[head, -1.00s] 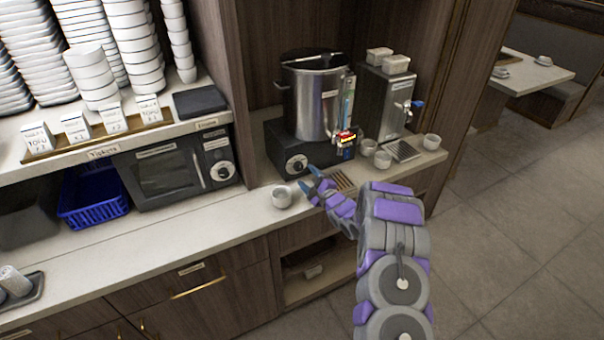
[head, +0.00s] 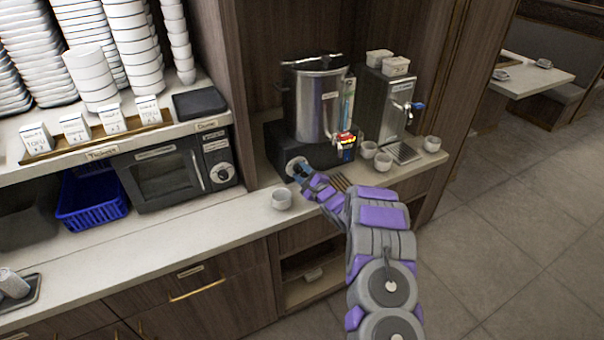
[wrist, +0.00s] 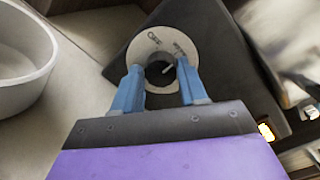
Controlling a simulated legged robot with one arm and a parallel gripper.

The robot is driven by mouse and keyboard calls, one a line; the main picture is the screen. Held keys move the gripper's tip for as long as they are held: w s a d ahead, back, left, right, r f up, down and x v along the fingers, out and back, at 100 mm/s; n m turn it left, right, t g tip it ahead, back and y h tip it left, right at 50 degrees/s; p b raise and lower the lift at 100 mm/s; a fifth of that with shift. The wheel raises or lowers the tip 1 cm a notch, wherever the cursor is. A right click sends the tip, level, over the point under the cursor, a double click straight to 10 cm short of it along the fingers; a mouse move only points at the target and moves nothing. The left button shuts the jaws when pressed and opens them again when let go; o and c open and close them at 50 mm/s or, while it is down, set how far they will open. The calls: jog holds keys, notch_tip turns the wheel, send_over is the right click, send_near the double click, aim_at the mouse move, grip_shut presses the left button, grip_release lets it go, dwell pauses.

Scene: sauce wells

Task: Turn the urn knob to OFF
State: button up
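The steel urn (head: 318,105) stands on a black base (head: 277,146) on the counter. The urn knob (wrist: 160,70) is dark with a pale pointer mark, set in a round white dial (wrist: 148,44) with lettering too blurred to read. In the wrist view, the blue fingertips of my gripper (wrist: 159,82) are apart, one on each side of the knob. I cannot tell whether they touch it. In the head view, my gripper (head: 300,170) is at the front of the base and hides the knob and part of the dial.
A white cup (head: 281,199) stands on the counter left of my gripper; it also shows in the wrist view (wrist: 25,65). An orange-lit switch (wrist: 265,130) is right of the dial. A steel dispenser (head: 385,105) and several cups are to the right. A microwave (head: 165,175) is left.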

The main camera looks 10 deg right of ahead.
jog(key=c, duration=0.6)
